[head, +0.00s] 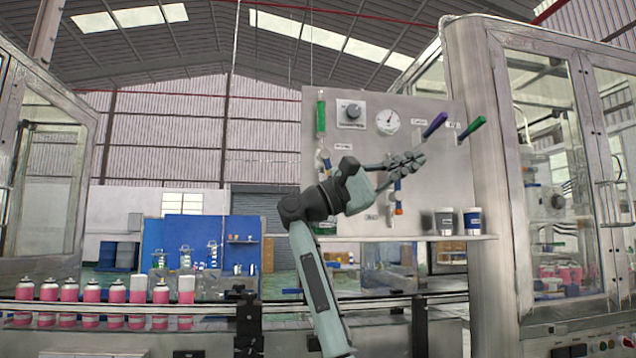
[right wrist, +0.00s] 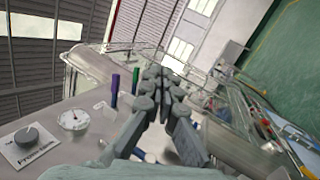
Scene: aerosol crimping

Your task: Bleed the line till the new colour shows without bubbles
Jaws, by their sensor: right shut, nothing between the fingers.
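A grey panel (head: 440,190) carries a green-filled sight tube (head: 320,117), a pressure knob (head: 352,112), a round gauge (head: 388,122), a purple lever (head: 434,125) and a green lever (head: 471,129). A small blue fitting with an orange end (head: 397,208) sits below my right gripper (head: 418,160). My right gripper is shut and empty in front of the panel, below the purple lever. The right wrist view shows its closed fingers (right wrist: 155,76), the knob (right wrist: 28,138), gauge (right wrist: 73,119), purple lever (right wrist: 115,84) and green lever (right wrist: 135,80). Bubbles cannot be made out. My left gripper is out of view.
Pink cans (head: 92,292) line a conveyor at left. A glass-doored machine (head: 545,150) closes off the right side.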

